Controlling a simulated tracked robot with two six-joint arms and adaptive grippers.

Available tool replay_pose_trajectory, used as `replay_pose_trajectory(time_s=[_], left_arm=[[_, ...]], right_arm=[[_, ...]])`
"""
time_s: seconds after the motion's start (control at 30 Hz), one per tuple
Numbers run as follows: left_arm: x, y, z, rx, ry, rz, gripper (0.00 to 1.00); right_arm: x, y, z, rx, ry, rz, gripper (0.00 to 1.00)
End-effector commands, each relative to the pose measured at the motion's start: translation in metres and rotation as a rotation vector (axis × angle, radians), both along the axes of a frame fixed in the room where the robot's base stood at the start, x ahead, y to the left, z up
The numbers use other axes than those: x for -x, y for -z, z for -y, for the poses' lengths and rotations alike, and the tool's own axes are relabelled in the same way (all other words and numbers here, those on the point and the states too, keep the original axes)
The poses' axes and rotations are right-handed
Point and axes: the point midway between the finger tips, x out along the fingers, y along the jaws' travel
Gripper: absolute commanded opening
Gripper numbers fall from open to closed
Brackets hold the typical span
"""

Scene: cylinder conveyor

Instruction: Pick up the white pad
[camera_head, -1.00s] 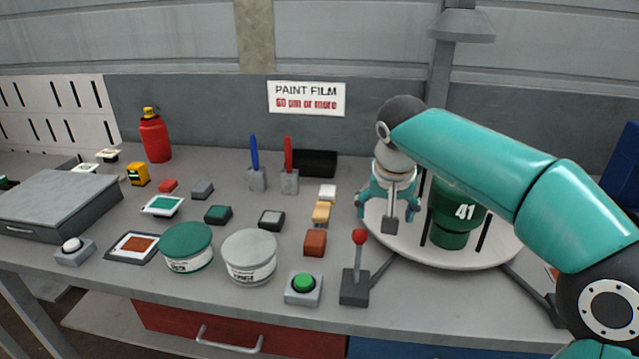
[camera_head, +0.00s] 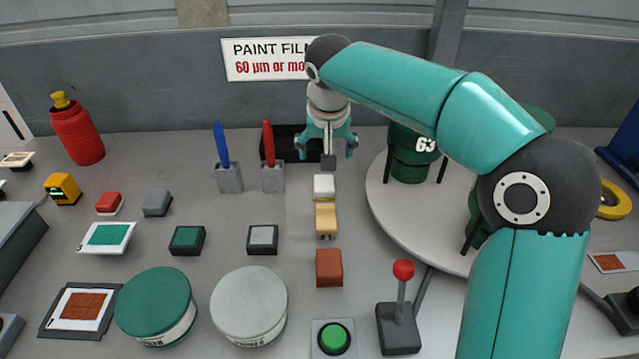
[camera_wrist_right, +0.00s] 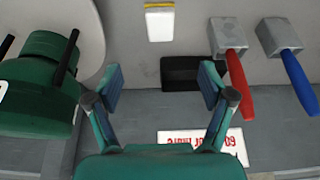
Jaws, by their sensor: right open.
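A white pad (camera_head: 323,186), a small block with a yellow band along its near edge, lies on the grey bench just behind a tan block. It also shows at the top of the right wrist view (camera_wrist_right: 160,22). My right gripper (camera_head: 328,150) is open and empty, a little behind the pad in the head view. In the right wrist view its two fingers (camera_wrist_right: 160,76) are spread wide, with the pad beyond them and apart from them. My left gripper is not in view.
A tan block (camera_head: 326,220) and a brown block (camera_head: 329,267) line up in front of the pad. Red and blue handled tools in holders (camera_head: 273,177) stand left. A black tray (camera_head: 296,140) lies behind. A round platform (camera_head: 384,205) with green cylinders stands right.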

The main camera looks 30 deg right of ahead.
Motion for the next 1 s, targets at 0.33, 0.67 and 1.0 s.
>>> replay_pose_trajectory(time_s=[0.33,0.67,1.0], left_arm=[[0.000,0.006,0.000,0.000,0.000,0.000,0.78],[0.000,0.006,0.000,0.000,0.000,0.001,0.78],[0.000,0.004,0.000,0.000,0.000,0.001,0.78]], right_arm=[[-0.023,0.069,0.016,0.000,0.004,-0.006,0.81],[-0.031,0.091,0.020,0.000,0.003,-0.004,0.81],[-0.045,0.130,0.027,-0.001,0.005,-0.003,0.81]])
